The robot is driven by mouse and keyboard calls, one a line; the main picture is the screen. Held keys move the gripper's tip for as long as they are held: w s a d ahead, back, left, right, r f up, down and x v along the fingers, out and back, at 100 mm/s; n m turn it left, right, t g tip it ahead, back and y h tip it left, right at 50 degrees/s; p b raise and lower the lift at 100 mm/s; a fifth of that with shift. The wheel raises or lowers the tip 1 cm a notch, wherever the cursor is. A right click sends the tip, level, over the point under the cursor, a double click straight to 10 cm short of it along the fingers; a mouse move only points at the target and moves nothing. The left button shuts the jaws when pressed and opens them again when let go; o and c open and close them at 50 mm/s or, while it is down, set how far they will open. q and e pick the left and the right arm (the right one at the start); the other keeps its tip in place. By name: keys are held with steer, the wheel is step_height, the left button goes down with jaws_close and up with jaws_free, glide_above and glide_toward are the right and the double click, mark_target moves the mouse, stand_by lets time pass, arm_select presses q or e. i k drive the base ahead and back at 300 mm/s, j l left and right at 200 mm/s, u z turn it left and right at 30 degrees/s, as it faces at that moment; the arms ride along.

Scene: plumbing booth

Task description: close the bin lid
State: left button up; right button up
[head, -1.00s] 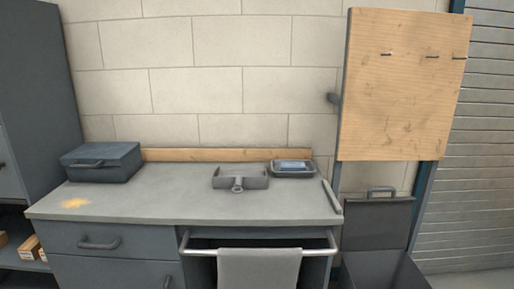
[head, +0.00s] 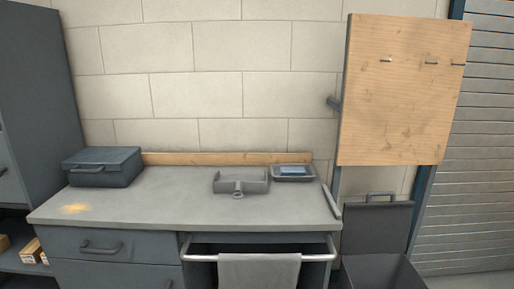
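The bin (head: 378,272) stands on the floor at the right end of the workbench, dark grey and box-shaped, its lower part cut off by the bottom of the head view. Its lid (head: 376,230) stands upright at the back, open, with a loop handle (head: 381,195) on its top edge. The inside of the bin looks dark and I cannot see its bottom. Neither of my grippers shows in the head view.
The workbench (head: 150,206) holds a grey toolbox (head: 103,167), an open grey tray (head: 241,182) and a small dish (head: 293,173). A towel (head: 259,271) hangs on a front rail (head: 200,257). A wooden pegboard (head: 400,90) stands above and behind the bin.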

mark_target(368, 227)
steer(key=i+l+z, duration=0.2)
steer(key=z, duration=0.2)
steer(key=i+l+z, duration=0.25)
steer(key=l+z, duration=0.15)
steer(key=i+l+z, duration=0.2)
steer(key=z, duration=0.2)
steer(key=i+z, duration=0.4)
steer(key=i+l+z, duration=0.1)
steer(key=z, duration=0.3)
steer(key=i+l+z, duration=0.15)
steer(key=i+z, duration=0.25)
steer(key=i, duration=0.15)
steer(key=i+z, duration=0.45)
steer(key=i+u, duration=0.35)
steer(key=i, duration=0.15)
steer(key=i+l+u, duration=0.15)
steer(key=i+u, duration=0.2)
steer(key=i, duration=0.15)
steer(key=i+u, duration=0.15)
steer(key=u, duration=0.3)
steer(key=i+u, duration=0.15)
steer(key=u, duration=0.25)
steer(key=i+l+u, duration=0.15)
steer(key=u, duration=0.3)
steer(key=i+l+u, duration=0.1)
steer(key=u, duration=0.35)
steer(key=i+l+u, duration=0.15)
steer(key=u, duration=0.3)
